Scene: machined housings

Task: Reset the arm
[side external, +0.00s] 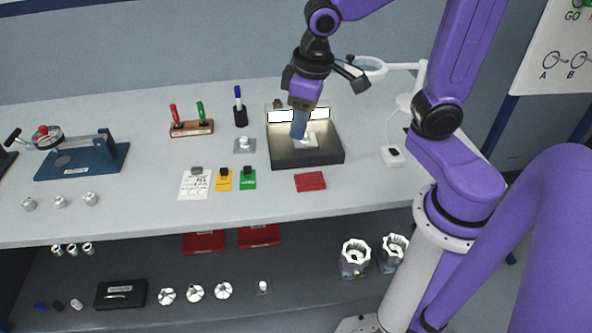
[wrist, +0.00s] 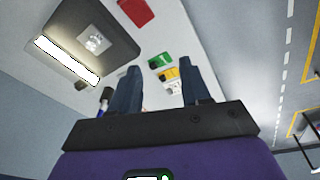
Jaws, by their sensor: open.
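My gripper (side external: 299,124) is at the end of my purple arm, with its fingers pointing down over the dark lit tray (side external: 308,158) on the bench. In the wrist view, my gripper (wrist: 158,85) shows two dark blue fingers spread apart with nothing between them. A small light part (side external: 310,141) is in the tray, close to the fingertips in the side view; I cannot tell whether they touch. In the wrist view the small part (wrist: 96,42) sits in the tray, to the left of the fingers.
A screwdriver rack (side external: 192,128), a marker holder (side external: 240,115) and tags stand left of the tray. A red pad (side external: 310,181) lies in front. A white ring magnifier (side external: 368,68) stands behind right. A blue fixture (side external: 85,158) is far left. The shelf below holds several parts.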

